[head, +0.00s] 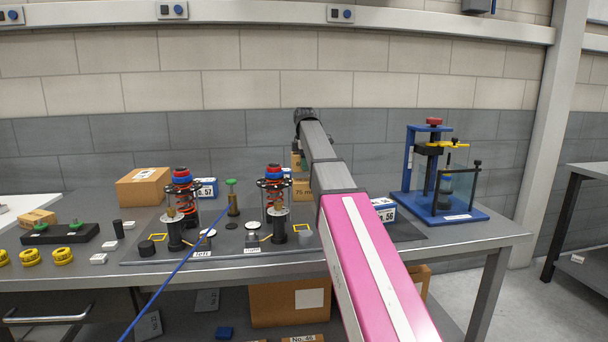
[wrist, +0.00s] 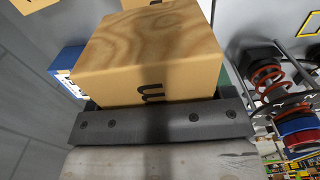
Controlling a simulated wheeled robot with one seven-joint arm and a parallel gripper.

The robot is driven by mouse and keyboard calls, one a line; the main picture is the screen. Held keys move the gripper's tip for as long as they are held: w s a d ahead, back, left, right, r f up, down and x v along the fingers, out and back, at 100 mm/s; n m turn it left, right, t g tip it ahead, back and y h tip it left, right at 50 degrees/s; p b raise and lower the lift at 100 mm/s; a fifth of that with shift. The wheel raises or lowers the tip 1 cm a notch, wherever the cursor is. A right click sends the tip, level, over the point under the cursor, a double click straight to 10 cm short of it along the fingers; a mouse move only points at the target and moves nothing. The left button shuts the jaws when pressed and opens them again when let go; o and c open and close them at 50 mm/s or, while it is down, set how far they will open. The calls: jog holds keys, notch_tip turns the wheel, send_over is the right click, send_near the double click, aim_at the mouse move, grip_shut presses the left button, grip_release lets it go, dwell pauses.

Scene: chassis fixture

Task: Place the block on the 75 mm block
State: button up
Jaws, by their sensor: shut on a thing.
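My gripper (head: 300,150) is at the far end of my arm, partly hidden by the arm, behind the right spring fixture in the head view. It is shut on a wooden block (head: 296,162), which fills the upper middle of the wrist view (wrist: 150,50) above a dark jaw bar. Part of a printed letter shows on its near face. The 75 mm block (head: 303,190), light brown with black print, stands on the table, below the held block in the head view. My arm hides its right part. I cannot tell whether the two blocks touch.
The right spring fixture (head: 274,195) stands close left of the 75 mm block; its coils show in the wrist view (wrist: 267,75). A second spring fixture (head: 183,195) and a cardboard box (head: 143,187) stand further left. A blue press (head: 432,170) stands right.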

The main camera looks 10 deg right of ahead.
aim_at(304, 180)
jog(key=shift+w+a+f, duration=0.1)
jog(key=shift+f, duration=1.95)
jog(key=shift+f, duration=0.1)
jog(key=o, duration=1.1)
jog(key=shift+c, duration=0.2)
notch_tip(304, 180, up, 12)
jog(key=shift+r, duration=0.1)
